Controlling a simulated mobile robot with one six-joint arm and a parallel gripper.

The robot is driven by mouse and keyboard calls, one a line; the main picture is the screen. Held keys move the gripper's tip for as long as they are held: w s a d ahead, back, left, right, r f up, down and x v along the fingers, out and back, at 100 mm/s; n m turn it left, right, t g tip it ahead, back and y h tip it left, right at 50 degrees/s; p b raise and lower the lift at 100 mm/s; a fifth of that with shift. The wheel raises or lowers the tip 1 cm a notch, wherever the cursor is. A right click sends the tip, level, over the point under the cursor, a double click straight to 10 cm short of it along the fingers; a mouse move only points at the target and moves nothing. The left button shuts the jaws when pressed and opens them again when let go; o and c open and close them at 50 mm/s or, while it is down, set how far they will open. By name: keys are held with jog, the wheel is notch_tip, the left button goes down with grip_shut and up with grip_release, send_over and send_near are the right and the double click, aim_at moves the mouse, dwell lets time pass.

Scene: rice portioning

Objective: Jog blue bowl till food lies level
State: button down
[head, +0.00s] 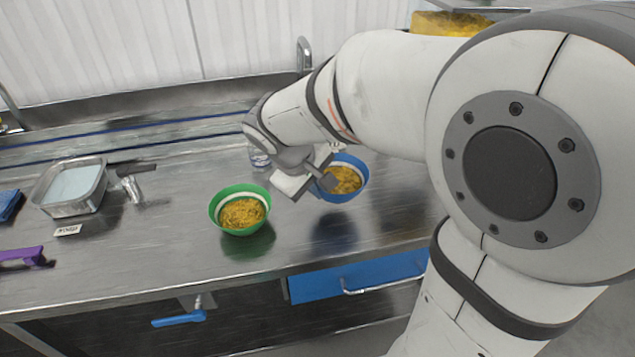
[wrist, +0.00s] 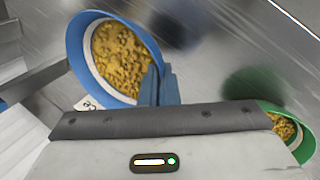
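The blue bowl (head: 358,186) holds yellow-brown grainy food (head: 347,178) and seems to hang a little above the steel counter, its dark reflection set apart below it. In the wrist view the blue bowl (wrist: 76,48) shows a white inner band along its left and lower side, with the food (wrist: 120,58) closer to the rim on the right; whether the surface is level is hard to tell. My gripper (wrist: 160,86) has its two blue-grey fingers close together on the bowl's rim. In the head view my gripper (head: 322,180) is at the bowl's left side.
A green bowl (head: 226,218) with similar food stands to the left on the counter (head: 150,255). A metal pan (head: 47,205), a small label (head: 67,230) and a purple-handled tool (head: 20,254) lie farther left. The counter's front edge is close below the bowls.

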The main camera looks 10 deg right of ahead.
jog(key=shift+w+d, duration=0.1)
jog(key=shift+w, duration=1)
jog(key=s, duration=0.3)
jog(key=shift+w, duration=0.8)
jog(key=shift+s, duration=0.15)
jog(key=shift+f+b, duration=1.35)
jog(key=shift+f+b, duration=0.6)
jog(key=shift+f, duration=0.1)
